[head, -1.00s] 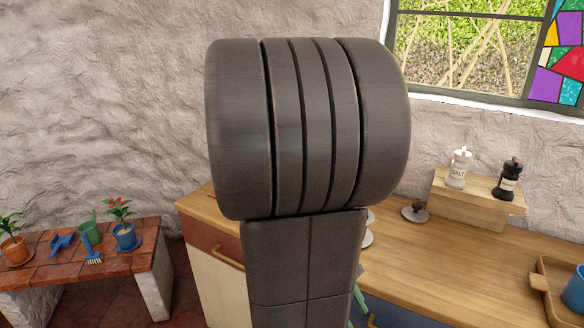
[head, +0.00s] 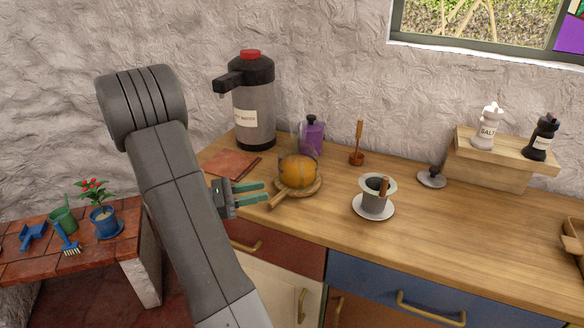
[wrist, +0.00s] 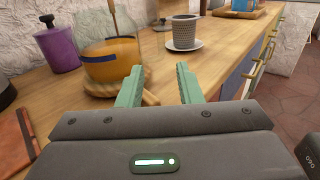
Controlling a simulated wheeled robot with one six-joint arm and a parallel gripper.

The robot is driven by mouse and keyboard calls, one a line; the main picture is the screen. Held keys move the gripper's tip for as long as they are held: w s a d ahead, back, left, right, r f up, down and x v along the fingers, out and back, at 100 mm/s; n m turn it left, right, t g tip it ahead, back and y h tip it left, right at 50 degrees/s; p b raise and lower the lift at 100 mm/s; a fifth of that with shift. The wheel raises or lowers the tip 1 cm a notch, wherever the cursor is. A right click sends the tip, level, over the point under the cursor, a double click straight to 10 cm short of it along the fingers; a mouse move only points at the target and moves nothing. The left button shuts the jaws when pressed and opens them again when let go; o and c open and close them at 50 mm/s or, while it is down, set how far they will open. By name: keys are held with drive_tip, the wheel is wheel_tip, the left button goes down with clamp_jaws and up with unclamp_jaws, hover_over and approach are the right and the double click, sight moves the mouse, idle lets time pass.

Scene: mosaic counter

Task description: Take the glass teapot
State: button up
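The glass teapot (head: 298,170) is a clear vessel with orange liquid, standing on a round wooden trivet (head: 318,187) on the counter. A wooden handle (head: 282,198) sticks out from it toward the front left. The wrist view also shows the gap between the fingertips (wrist: 160,71).
A hot water dispenser (head: 254,112) and purple bottle (head: 312,134) stand behind the teapot. A brown tile-like mat (head: 233,164) lies left.

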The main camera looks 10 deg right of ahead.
sight(302, 191)
drive_tip(key=d, duration=0.4)
drive_tip(key=w+d, duration=0.1)
drive_tip(key=d, duration=0.7)
drive_tip(key=shift+w+d+p, duration=0.15)
drive_tip(key=shift+w+p, duration=0.05)
drive_tip(key=shift+p, duration=0.15)
drive_tip(key=shift+c, duration=0.2)
drive_tip(key=shift+r, duration=0.1)
clamp_jaws()
